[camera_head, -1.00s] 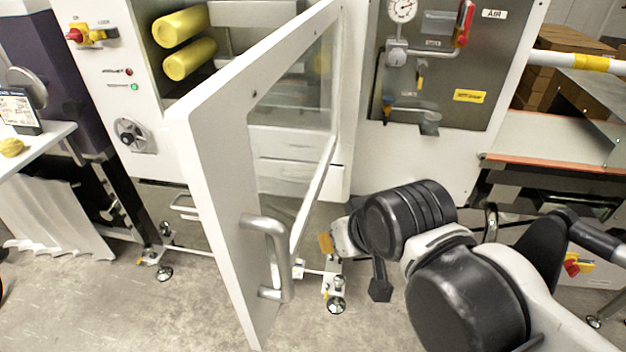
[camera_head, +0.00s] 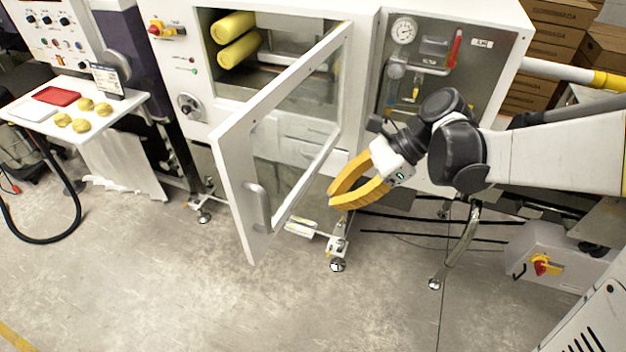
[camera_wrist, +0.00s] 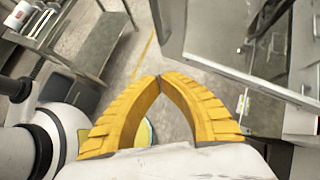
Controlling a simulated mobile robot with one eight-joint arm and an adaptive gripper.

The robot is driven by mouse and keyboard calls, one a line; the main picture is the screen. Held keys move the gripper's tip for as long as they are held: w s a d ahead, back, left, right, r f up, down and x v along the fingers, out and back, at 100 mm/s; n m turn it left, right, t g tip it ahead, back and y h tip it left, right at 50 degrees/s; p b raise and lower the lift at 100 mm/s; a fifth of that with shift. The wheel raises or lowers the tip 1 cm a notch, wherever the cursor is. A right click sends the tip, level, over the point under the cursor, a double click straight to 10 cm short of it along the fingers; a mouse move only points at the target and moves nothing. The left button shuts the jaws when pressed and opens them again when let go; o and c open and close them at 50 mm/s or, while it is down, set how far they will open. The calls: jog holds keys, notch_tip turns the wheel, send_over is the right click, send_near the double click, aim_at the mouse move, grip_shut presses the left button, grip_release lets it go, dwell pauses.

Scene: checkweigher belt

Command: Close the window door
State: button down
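The window door (camera_head: 232,165) has a white frame, a clear pane and a grey bar handle (camera_head: 258,207). It stands wide open in the head view, swung out from the white machine (camera_head: 362,100) and joined near the opening's right side. My gripper (camera_head: 331,199) has yellow fingers and is to the right of the door, apart from the handle, with its fingers pointing left and down. In the wrist view, the fingertips (camera_wrist: 160,77) meet with nothing between them. A pale framed panel, likely the door, fills the upper right there.
Two yellow rollers (camera_head: 236,40) show inside the machine's opening. A gauge panel (camera_head: 428,70) is right of the door, behind my arm. A side table (camera_head: 118,118) with yellow rounds stands at left. The floor (camera_head: 200,290) in front of the door is clear.

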jog(key=a+r+b+x, duration=0.1)
jog(key=x, duration=0.5)
jog(key=w+a+r+b+x, duration=0.1)
jog(key=b+x, duration=0.1)
jog(key=x, duration=0.4)
jog(key=shift+s+a+f, duration=0.3)
jog(key=shift+s+f, duration=0.05)
jog(key=shift+s, duration=0.1)
jog(key=shift+a, duration=0.1)
